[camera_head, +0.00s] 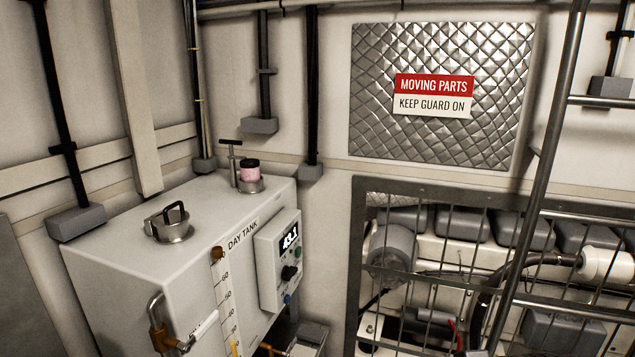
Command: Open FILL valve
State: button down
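The grey day tank (130,240) stands at the left, with the words DAY TANK on its front. The lever slopes up to the right. Another brass fitting (270,349) shows partly at the bottom edge. I see no FILL label, so I cannot tell which valve is FILL. My gripper is not in view.
A lidded cap (172,226) and a T-handle (231,158) stand on top. A barred guard (357,270) and metal rails (541,170) occupy the right.

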aim_at(185, 348)
jog(key=u, duration=1.35)
